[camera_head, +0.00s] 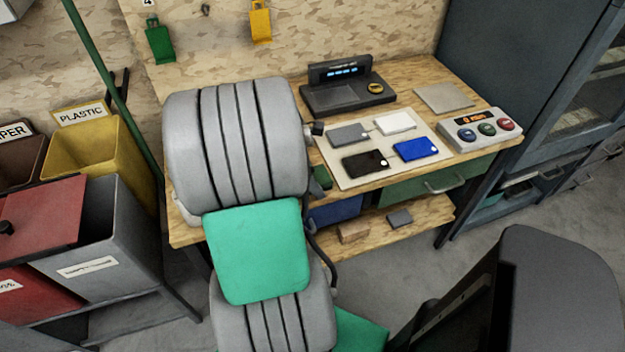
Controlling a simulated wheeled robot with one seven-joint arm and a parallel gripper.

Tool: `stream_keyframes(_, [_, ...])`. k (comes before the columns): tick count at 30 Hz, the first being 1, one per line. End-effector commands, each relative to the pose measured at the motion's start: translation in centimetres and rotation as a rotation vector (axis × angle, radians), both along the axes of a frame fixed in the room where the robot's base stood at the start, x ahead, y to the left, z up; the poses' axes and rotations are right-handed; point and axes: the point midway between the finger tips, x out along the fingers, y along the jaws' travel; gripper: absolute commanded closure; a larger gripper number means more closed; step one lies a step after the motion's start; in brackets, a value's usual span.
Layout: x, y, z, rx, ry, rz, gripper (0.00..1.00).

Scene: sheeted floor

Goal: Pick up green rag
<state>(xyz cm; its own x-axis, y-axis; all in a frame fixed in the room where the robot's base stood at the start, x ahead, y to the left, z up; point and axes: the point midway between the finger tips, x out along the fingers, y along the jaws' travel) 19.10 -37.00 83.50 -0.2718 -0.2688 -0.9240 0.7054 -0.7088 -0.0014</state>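No green rag shows clearly. A small dark green patch (321,177) shows on the workbench beside my arm's right edge, mostly hidden; I cannot tell if it is the rag. A pale board (375,152) on the bench bears four flat folded pieces: grey (349,133), white (395,122), black (365,161) and blue (416,149). My large grey arm with a green panel covers the left part of the bench. My gripper is hidden behind the arm, so its fingers and anything in them cannot be seen.
The workbench (420,76) also bears a black scale (345,90), a grey plate (444,97) and a button box (481,130). A green drawer (430,186) is below. Bins, including a yellow one (95,155), stand left. A dark cabinet (500,60) stands right.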

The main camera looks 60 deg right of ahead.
Motion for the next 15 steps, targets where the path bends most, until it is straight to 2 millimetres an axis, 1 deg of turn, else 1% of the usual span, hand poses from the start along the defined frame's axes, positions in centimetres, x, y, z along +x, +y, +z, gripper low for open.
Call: stream_keyframes(15, [0.03, -0.03, -0.27, 0.001, -0.001, 0.002, 0.13])
